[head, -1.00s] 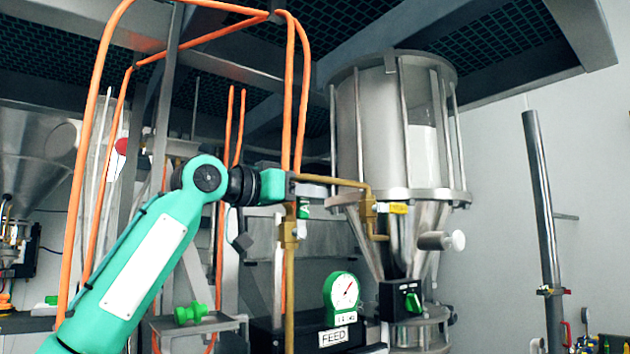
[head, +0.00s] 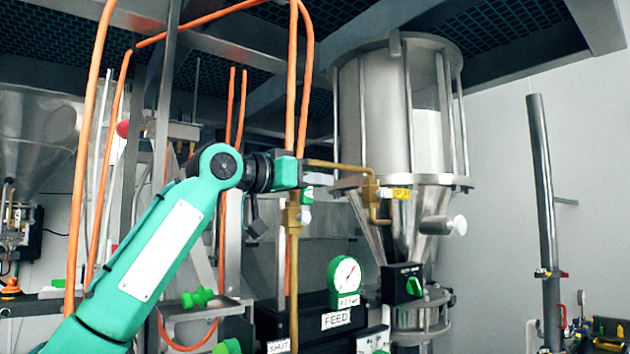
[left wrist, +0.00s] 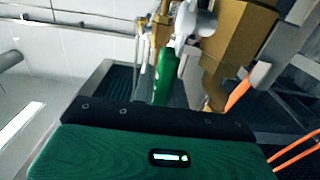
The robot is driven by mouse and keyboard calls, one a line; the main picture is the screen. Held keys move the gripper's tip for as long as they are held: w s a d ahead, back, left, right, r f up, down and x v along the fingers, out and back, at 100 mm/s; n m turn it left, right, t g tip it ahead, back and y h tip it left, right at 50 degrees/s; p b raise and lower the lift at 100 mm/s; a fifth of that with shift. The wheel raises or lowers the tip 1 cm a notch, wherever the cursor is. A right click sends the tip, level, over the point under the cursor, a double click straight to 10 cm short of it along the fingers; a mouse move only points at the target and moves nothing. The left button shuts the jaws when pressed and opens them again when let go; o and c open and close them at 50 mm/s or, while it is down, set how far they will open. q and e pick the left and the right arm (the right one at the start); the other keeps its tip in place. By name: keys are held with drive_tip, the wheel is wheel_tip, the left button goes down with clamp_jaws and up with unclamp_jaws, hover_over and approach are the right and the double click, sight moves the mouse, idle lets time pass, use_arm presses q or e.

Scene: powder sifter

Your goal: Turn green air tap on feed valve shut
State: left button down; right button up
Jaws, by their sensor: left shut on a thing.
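The green air tap (head: 307,193) shows as a small green piece beside a brass fitting (head: 293,215), left of the steel hopper. In the left wrist view, the green handle (left wrist: 163,75) stands next to white and brass valve parts. My left gripper (head: 301,183) is at the tap and shut on it. The gripper's housing hides much of the contact, and its fingertips are hard to make out. I cannot tell the tap's exact angle. My right gripper is not in view.
The steel hopper (head: 372,110) stands to the right, with a brass pipe (head: 340,168) running to it. A green gauge (head: 347,275) and FEED label (head: 336,320) are below. Orange tubing (head: 305,60) passes close to my left gripper. A green knob (head: 198,298) is lower left.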

use_arm(q)
drive_tip(key=d+g+y, duration=0.1)
drive_tip(key=w+g+y, duration=0.1)
drive_tip(key=y, duration=0.1)
drive_tip(key=shift+w+d+f, duration=0.15)
drive_tip(key=shift+d+f, duration=0.25)
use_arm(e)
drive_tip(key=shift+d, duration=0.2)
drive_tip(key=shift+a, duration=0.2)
use_arm(q)
drive_tip(key=c, duration=1.4)
unclamp_jaws()
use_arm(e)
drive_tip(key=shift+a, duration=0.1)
use_arm(q)
drive_tip(key=shift+f, duration=0.1)
